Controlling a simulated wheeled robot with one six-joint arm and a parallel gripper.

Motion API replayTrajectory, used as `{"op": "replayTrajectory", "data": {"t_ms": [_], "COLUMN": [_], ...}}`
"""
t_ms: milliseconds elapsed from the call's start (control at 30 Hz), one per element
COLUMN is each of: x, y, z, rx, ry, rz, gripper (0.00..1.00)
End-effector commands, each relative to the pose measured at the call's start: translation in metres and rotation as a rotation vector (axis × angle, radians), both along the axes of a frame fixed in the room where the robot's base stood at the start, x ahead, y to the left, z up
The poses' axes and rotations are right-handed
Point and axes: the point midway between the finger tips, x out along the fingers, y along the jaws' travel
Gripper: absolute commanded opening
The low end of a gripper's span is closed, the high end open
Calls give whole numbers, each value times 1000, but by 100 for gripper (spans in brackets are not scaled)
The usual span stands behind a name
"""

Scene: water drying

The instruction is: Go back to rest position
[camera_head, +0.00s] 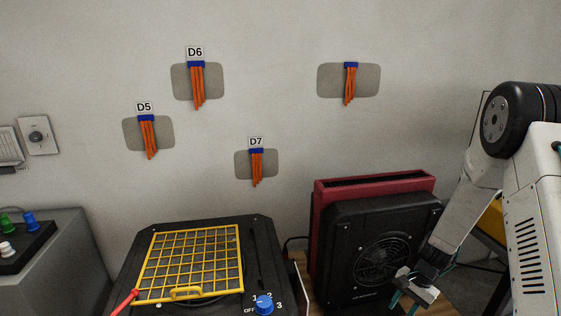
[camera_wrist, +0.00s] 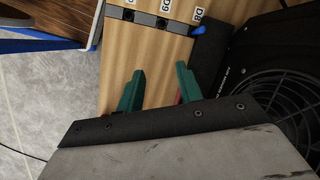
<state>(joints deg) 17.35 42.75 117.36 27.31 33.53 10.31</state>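My gripper (camera_head: 408,299) hangs low at the right in the head view, in front of a black fan unit (camera_head: 375,240). In the wrist view its two green fingers (camera_wrist: 160,82) stand apart with bare wood between them, so it is open and empty. The fan unit also shows at the right of the wrist view (camera_wrist: 280,85), beside the fingers. My arm is bent down from the upper right.
A red-cased unit (camera_head: 322,212) stands behind the fan. A yellow grid (camera_head: 190,262) lies on a black device with a blue knob (camera_head: 264,305). Orange wire bundles (camera_head: 197,85) hang on the wall. A wooden surface (camera_wrist: 150,45) with a labelled strip lies under my gripper.

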Motion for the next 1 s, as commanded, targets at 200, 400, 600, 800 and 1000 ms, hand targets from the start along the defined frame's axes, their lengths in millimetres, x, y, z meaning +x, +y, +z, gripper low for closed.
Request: {"op": "replayTrajectory", "data": {"t_ms": [200, 400, 600, 800, 1000], "x": [-38, -86, -140, -195, -245], "y": [29, 50, 64, 73, 78], "z": [106, 188, 254, 303, 337], "rx": [32, 24, -14, -79, -166], "ry": [1, -2, -16, -48, -115], "rz": [239, 432, 597, 731, 827], "gripper": [36, 36, 36, 36, 36]}}
